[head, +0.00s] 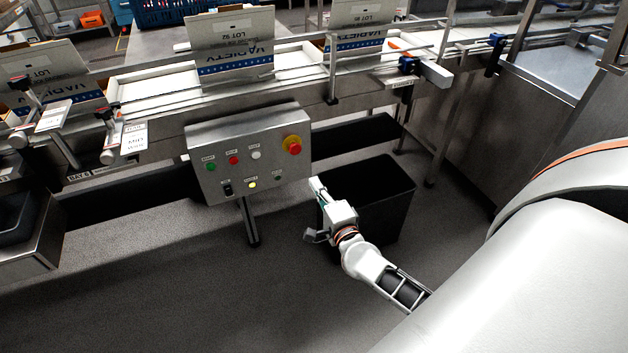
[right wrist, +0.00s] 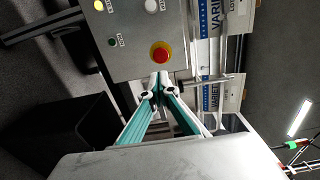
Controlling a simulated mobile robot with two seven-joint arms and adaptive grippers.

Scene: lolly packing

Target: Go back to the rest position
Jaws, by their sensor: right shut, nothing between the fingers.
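My right gripper (head: 318,188) is in front of the lower right of a grey control panel (head: 215,170) in the head view. Its fingers are shut with nothing between them. In the right wrist view the closed fingertips of my right gripper (right wrist: 160,80) lie just below the red and yellow stop button (right wrist: 161,55) in the picture. I cannot tell whether they touch the panel. The stop button (head: 292,145) also shows at the panel's upper right in the head view. Green, red and white buttons and a lit yellow-green one (head: 252,185) are on the panel. My left gripper is out of view.
A conveyor (head: 160,90) with lot-marked cartons (head: 230,45) runs behind the panel. A black bin (head: 385,190) stands on the floor just behind my right gripper. A steel machine (head: 560,75) is at the right. The floor at the front left is clear.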

